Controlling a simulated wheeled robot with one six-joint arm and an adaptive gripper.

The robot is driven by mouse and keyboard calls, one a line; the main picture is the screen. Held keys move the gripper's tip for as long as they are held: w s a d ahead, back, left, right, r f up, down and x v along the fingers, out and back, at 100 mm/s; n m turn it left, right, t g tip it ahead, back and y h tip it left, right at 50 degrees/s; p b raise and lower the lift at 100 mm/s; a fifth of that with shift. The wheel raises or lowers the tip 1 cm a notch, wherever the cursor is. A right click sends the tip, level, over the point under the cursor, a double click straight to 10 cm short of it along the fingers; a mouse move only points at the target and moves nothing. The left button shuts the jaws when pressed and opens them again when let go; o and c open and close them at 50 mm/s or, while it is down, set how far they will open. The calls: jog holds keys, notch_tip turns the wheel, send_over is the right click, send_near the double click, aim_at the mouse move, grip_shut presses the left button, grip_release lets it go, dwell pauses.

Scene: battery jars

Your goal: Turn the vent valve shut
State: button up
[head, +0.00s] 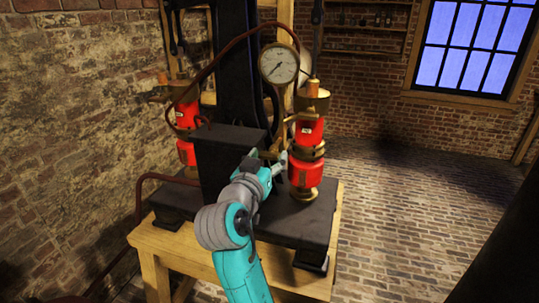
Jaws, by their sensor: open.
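A red jar (308,135) with a brass top, bands and foot stands upright on the right of the dark machine base. A brass arm-like fitting (298,118) sticks out to the left from its upper part. I cannot tell for sure which brass fitting is the vent valve. My gripper (281,161) is open, just left of the red jar's lower half and below that fitting. It seems to hold nothing. Its fingertips are small here, and whether they touch anything is unclear. My forearm hides part of the base's front.
A round dial gauge (279,63) hangs above, left of the jar. A black block (229,160) stands left of my gripper. A second red jar (187,120) is at the back left. A wooden table (166,258) bears the machine. Brick floor (420,220) to the right is clear.

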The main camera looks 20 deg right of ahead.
jog(key=shift+x, duration=0.85)
jog(key=c, duration=0.9)
jog(key=shift+m, duration=0.5)
jog(key=o, duration=0.9)
